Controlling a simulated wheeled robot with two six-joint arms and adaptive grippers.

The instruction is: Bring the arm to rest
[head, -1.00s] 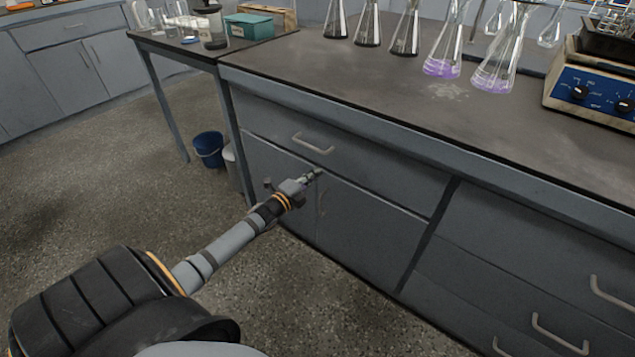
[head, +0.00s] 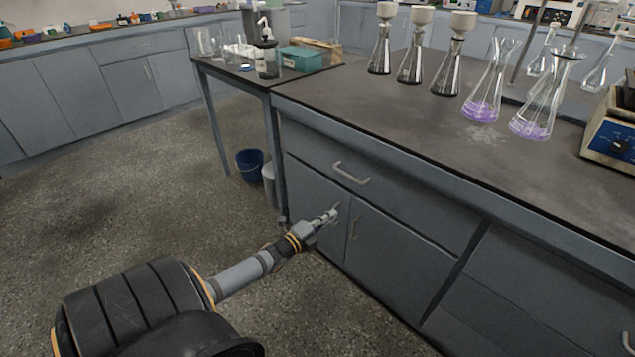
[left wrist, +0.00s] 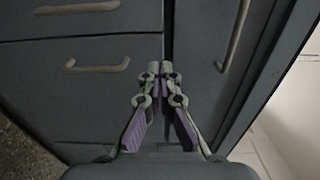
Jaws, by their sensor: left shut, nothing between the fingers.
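My left arm reaches in from the lower left of the head view. Its left gripper (head: 330,215) is in front of the grey cabinet (head: 400,262), below the bench top. In the left wrist view the left gripper (left wrist: 160,68) is shut with its fingertips together and nothing between them. Drawer and door handles of a grey cabinet show behind the fingers. I cannot tell how far the fingertips are from the cabinet front. My right gripper is not in view.
Flasks with purple liquid (head: 482,108) and flasks with white funnels (head: 411,65) stand on the bench top (head: 400,125). A blue-fronted device (head: 612,135) is at the right. A blue bucket (head: 250,166) stands on the floor. Open floor (head: 130,195) lies to the left.

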